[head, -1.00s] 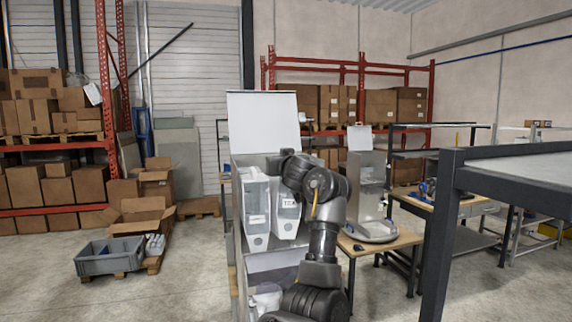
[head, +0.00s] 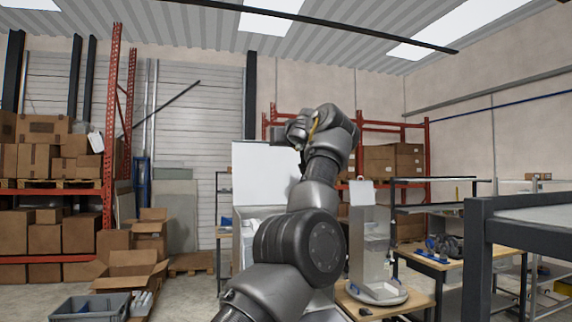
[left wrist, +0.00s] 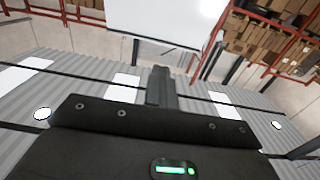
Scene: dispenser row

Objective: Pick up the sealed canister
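I cannot make out a sealed canister in either view. My left arm rises through the middle of the head view, and its dark wrist and gripper (head: 292,130) are raised in front of the white upright panel (head: 262,185). In the left wrist view the gripper (left wrist: 160,75) shows its fingers close together at the middle, with nothing visible between them. The white panel is also in that view (left wrist: 165,18), at the top. The arm covers most of the dispenser stand below the panel. My right gripper is not in view.
A grey dispenser unit (head: 369,245) stands on a wooden table (head: 415,303) right of my arm. A dark-framed bench (head: 478,250) is at the right. Cardboard boxes (head: 130,265) and a grey crate (head: 90,308) are on the left. Space above is open.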

